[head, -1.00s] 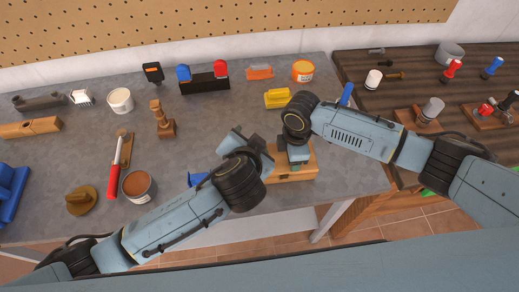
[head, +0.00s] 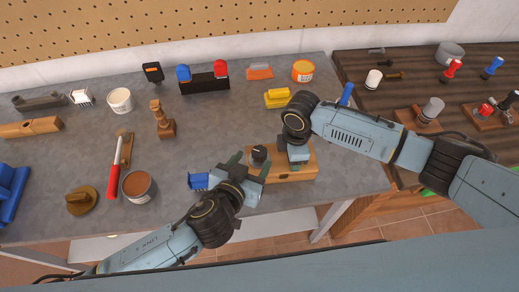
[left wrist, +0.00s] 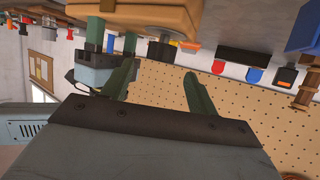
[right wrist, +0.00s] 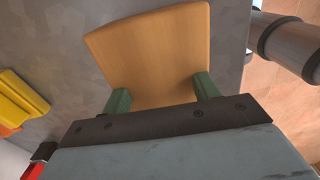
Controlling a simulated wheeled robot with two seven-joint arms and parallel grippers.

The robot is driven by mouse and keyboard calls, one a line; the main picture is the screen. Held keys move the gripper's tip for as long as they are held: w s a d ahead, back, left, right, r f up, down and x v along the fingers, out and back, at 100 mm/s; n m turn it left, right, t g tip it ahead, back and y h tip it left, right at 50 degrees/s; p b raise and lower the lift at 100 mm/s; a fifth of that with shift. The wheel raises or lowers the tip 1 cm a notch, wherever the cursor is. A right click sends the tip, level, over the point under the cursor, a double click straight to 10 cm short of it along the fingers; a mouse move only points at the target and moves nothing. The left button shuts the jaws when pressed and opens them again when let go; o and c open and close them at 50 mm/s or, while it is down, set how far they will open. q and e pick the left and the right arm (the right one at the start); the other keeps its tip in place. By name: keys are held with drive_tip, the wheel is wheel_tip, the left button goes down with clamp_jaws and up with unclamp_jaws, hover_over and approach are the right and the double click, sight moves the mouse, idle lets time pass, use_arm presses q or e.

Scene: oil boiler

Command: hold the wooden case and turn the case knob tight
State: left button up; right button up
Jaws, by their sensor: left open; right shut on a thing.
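The wooden case (head: 302,171) lies near the front edge of the grey bench. A dark knob (head: 258,154) stands on its left part. My right gripper (head: 297,160) is shut on the case from above; in the right wrist view its green fingers (right wrist: 162,93) sit on either side of the wood (right wrist: 150,45). My left gripper (head: 251,163) is open, just left of the case, its fingers spread near the knob without visibly gripping it. In the left wrist view the case (left wrist: 150,14) appears upside down at the top, with the knob (left wrist: 163,50) beyond the open fingers (left wrist: 160,86).
A blue tool (head: 198,181) lies just left of my left gripper. A yellow block (head: 277,98) is behind the case. A brown-filled can (head: 138,186) and a red-handled tool (head: 114,172) lie farther left. The bench's middle is mostly clear.

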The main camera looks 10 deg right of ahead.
sight(259, 152)
use_arm(q)
drive_tip(key=shift+x, duration=3)
drive_tip(key=shift+c, duration=0.5)
drive_tip(key=c, duration=0.9)
drive_tip(key=shift+h, duration=0.3)
drive_tip(key=m+g+h, duration=0.3)
drive_tip(key=m, duration=0.1)
drive_tip(key=shift+s+d+m+g+h, duration=0.15)
drive_tip(key=shift+m+g+h, duration=1.05)
drive_tip(key=shift+m+g, duration=0.7)
